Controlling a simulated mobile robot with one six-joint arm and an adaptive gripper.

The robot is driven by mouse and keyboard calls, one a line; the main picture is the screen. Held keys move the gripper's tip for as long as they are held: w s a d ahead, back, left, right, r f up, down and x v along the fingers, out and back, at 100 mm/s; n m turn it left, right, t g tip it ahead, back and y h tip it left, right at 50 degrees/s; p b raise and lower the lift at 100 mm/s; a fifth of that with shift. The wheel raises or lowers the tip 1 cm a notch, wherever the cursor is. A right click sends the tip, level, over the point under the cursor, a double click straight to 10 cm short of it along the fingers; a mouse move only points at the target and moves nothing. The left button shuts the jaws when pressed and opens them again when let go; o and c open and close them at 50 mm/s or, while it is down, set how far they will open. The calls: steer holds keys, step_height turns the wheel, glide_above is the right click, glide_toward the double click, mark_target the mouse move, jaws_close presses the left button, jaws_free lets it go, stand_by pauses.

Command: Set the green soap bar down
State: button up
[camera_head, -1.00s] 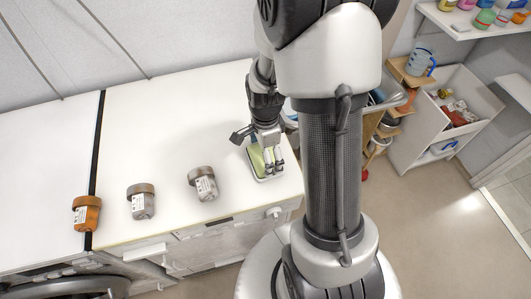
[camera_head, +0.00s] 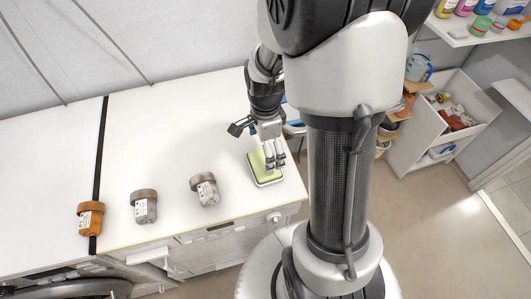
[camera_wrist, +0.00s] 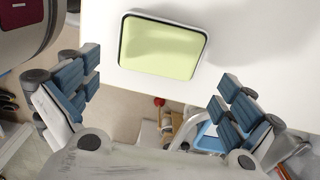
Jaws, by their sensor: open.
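The green soap bar (camera_head: 259,168) lies flat in a shallow white dish (camera_head: 269,185) near the right front corner of the white counter. In the wrist view, the pale green bar (camera_wrist: 160,47) nearly fills the white dish (camera_wrist: 204,38), with a thin dark gap around it. My gripper (camera_head: 275,162) is just above the dish, over its right side. In the wrist view, its blue-padded fingers (camera_wrist: 155,95) are spread wide with nothing between them, and the bar is ahead of them.
Two grey jars (camera_head: 144,206) (camera_head: 205,189) and an orange-brown jar (camera_head: 91,218) stand left of the dish. The counter (camera_head: 190,120) behind them is clear. Its right edge is close to the dish. An open cabinet (camera_head: 455,120) stands at right.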

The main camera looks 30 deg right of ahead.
steer(key=s+a+r+n+t+p, duration=0.1)
steer(key=s+a+r+n, duration=0.2)
steer(key=r, duration=0.5)
steer(key=s+a+r+n+t+p, duration=0.1)
steer(key=a+r+n, duration=0.2)
steer(key=r+n, duration=0.4)
steer(key=s+a+r+n+t, duration=0.2)
steer(key=s+a+r+n, duration=0.3)
steer(key=s+n, duration=0.4)
steer(key=shift+s+r+n+t, duration=0.25)
steer(key=shift+r+n+t, duration=0.05)
steer(key=shift+r+n, duration=0.55)
